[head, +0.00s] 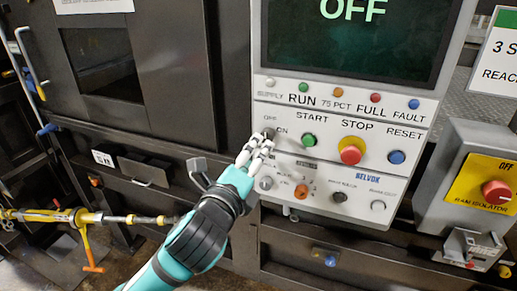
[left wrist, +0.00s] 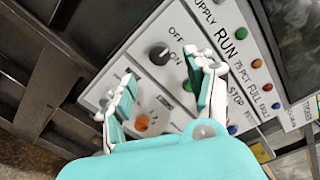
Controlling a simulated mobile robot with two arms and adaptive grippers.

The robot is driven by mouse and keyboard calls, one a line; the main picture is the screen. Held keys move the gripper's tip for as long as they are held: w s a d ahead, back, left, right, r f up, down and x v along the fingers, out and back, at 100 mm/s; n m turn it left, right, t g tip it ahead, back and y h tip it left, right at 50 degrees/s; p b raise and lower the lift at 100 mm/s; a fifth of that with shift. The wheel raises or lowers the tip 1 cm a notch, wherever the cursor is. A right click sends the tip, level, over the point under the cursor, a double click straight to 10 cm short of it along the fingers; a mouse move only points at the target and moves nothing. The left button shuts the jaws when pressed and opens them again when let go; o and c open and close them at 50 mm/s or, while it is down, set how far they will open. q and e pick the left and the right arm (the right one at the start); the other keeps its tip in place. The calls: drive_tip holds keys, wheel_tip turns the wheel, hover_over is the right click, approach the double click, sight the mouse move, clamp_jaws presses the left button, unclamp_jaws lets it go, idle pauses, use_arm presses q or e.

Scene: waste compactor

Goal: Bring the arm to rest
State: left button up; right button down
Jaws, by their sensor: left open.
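My left arm comes in from the bottom of the head view, and its gripper (head: 256,149) is in front of the left side of the control panel (head: 340,165). In the left wrist view the gripper (left wrist: 168,88) is open, its two fingers spread with nothing between them. A black OFF/ON selector knob (left wrist: 159,54) lies just beyond the fingertips, and a gap shows around it. In the head view the knob (head: 269,133) is partly behind the fingertips. I cannot tell whether a finger touches the panel. My right gripper is not in view.
The panel has a green START button (head: 308,140), a red STOP button (head: 351,151) and a blue RESET button (head: 396,157). The screen (head: 355,35) above reads OFF. A red RAM ISOLATOR knob (head: 496,192) stands at right. A yellow bar (head: 90,217) juts out at lower left.

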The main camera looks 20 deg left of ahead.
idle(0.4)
use_arm(q)
drive_tip(key=s+a+f+n+g, duration=0.1)
drive_tip(key=s+f+n+g, duration=0.25)
drive_tip(key=f, duration=0.35)
drive_tip(key=s+a+f+n+g, duration=0.1)
drive_tip(key=s+f+n+g, duration=0.1)
drive_tip(key=f+n, duration=0.35)
drive_tip(key=s+a+f+n+g, duration=0.1)
drive_tip(key=s+f+n+g, duration=0.15)
drive_tip(key=f, duration=0.65)
drive_tip(key=s+f+n+g, duration=0.6)
drive_tip(key=s+f+n, duration=0.55)
drive_tip(key=s, duration=0.65)
wheel_tip(320, 180, down, 31)
drive_tip(key=m+g+b, duration=0.1)
drive_tip(key=m+b, duration=0.1)
drive_tip(key=b, duration=0.4)
drive_tip(key=s+a+f+g+b, duration=0.1)
drive_tip(key=s+f+b, duration=0.1)
drive_tip(key=s+f, duration=0.6)
drive_tip(key=s+a+f+b, duration=0.2)
drive_tip(key=s+f, duration=0.7)
drive_tip(key=f, duration=0.6)
drive_tip(key=shift+a+f+g+b, duration=0.15)
drive_tip(key=shift+f+g+b, duration=0.1)
drive_tip(key=shift+g+b, duration=0.25)
